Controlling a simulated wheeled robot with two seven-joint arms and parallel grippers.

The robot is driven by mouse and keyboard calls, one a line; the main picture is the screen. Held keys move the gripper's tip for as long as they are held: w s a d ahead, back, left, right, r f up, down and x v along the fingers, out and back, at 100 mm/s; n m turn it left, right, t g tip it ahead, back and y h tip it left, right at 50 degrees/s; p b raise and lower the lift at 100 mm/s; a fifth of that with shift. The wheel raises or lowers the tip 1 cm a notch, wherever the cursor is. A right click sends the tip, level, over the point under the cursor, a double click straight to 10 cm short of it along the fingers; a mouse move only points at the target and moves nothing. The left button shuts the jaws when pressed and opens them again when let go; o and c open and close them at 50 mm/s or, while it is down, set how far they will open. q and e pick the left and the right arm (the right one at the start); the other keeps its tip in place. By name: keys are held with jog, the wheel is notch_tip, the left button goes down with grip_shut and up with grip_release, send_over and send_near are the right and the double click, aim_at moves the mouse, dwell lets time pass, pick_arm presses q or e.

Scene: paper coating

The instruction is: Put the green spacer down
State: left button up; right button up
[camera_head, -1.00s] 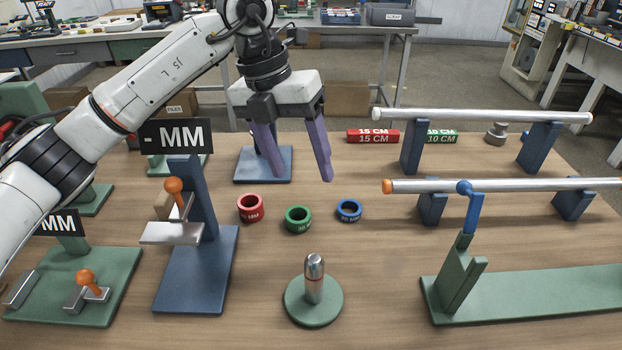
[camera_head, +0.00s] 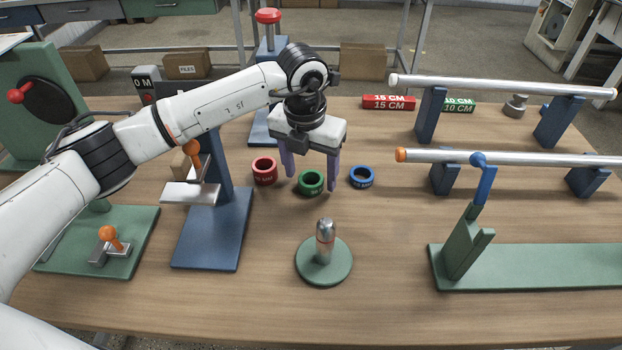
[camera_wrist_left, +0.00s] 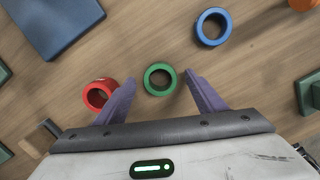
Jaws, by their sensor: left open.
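The green spacer (camera_head: 311,182) is a short ring lying on the wooden table, between a red ring (camera_head: 264,171) and a blue ring (camera_head: 362,177). My left gripper (camera_head: 311,180) is open above the table, pointing down, with its purple fingers on either side of the green spacer in the head view. In the left wrist view the green spacer (camera_wrist_left: 160,79) shows whole, just ahead of the gap between the fingertips (camera_wrist_left: 160,85), and nothing is held. The red ring (camera_wrist_left: 99,93) is partly hidden behind one finger. My right gripper is out of view.
A round green base with a metal peg (camera_head: 325,243) stands in front of the rings. A blue stand with an orange-knobbed lever (camera_head: 212,228) is at the left. Red and green blocks, and rods on blue supports (camera_head: 430,115), are at the right.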

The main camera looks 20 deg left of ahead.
pick_arm(q)
jog(key=shift+f, duration=0.2)
jog(key=c, duration=1.2)
